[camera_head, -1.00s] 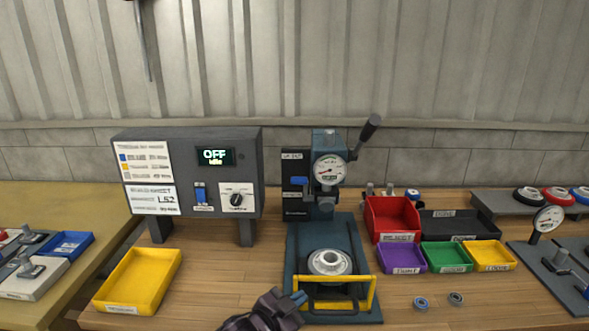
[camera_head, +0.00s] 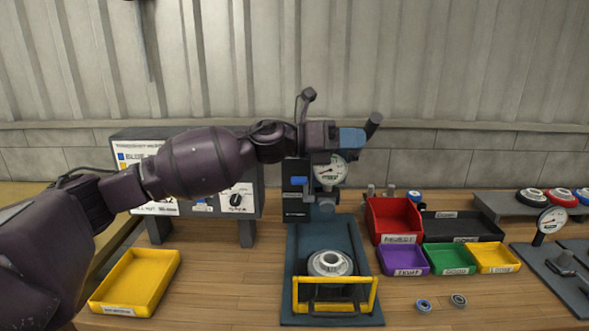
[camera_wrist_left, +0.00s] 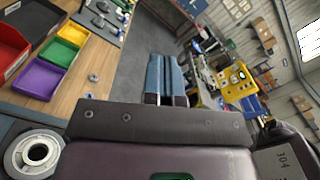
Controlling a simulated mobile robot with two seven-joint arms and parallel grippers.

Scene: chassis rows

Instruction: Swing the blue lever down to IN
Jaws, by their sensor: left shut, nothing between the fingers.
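The press (camera_head: 327,200) stands at the back middle of the bench with a round dial gauge (camera_head: 329,171) on its head. A small blue lever (camera_head: 299,181) sits level on the dark panel at the press's left side. My left gripper (camera_head: 352,138) is across the top of the press head, above and right of the blue lever and apart from it. Its blue fingers are shut and empty; they also show in the left wrist view (camera_wrist_left: 165,80). The gripper hides the press top and part of the long black-gripped handle (camera_head: 373,124). My right gripper is not in view.
My left arm covers much of the control box (camera_head: 250,190). Below the press head are a pale ring (camera_head: 330,262) and a yellow guard bar (camera_head: 336,307). Yellow tray (camera_head: 108,309) stands left; red bin (camera_head: 371,215) and other bins right. Two small rings lie in front of them.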

